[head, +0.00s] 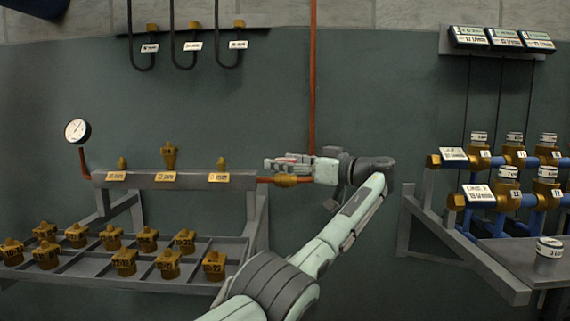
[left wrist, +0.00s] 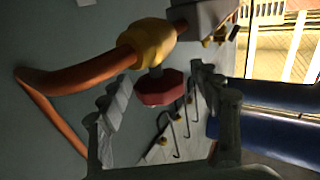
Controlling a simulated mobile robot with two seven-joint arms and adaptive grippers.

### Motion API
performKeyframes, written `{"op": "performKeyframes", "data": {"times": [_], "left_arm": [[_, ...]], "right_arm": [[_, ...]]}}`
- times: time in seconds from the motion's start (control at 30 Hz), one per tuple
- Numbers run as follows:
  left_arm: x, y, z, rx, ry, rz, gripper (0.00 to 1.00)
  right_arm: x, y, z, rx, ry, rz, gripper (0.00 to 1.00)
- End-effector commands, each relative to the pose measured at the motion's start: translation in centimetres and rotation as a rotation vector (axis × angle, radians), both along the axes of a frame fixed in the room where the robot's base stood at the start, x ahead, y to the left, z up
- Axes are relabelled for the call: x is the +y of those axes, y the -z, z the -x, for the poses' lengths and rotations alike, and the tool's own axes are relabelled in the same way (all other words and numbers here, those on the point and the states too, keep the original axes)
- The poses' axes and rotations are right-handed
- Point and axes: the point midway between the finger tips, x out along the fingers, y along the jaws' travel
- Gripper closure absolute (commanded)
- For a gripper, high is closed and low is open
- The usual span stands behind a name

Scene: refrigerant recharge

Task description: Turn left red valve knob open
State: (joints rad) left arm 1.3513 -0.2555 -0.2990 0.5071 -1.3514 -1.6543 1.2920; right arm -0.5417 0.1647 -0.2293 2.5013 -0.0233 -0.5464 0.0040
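The red valve knob (left wrist: 162,88) is a faceted disc on a short stem under a brass valve body (left wrist: 147,42) on the copper pipe. In the head view only a bit of red shows behind the fingers, above the brass valve body (head: 286,181). My left gripper (head: 287,164) is at the knob, pointing left. In the left wrist view its two fingers stand on either side of the knob, open, with small gaps that suggest no grip. My right gripper is not in view.
A grey manifold bar (head: 140,181) with brass fittings and a pressure gauge (head: 77,131) is left of the valve. Below is a rack (head: 75,278) of brass fittings. A vertical copper pipe (head: 313,80) rises behind my gripper. Blue pipes with meters (head: 510,200) are at right.

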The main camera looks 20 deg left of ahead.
Motion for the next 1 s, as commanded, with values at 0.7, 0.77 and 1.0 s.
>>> {"op": "performKeyframes", "data": {"times": [0.7,0.77,1.0], "left_arm": [[-6.3,0.1,1.8,0.002,0.002,0.001,0.35],[-6.8,0.1,2.0,0.002,0.001,0.001,0.35],[-7.2,0.2,2.2,0.002,-0.001,0.001,0.35]], "right_arm": [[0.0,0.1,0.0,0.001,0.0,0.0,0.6],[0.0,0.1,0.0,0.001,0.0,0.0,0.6],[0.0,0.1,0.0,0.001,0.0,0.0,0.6]]}}
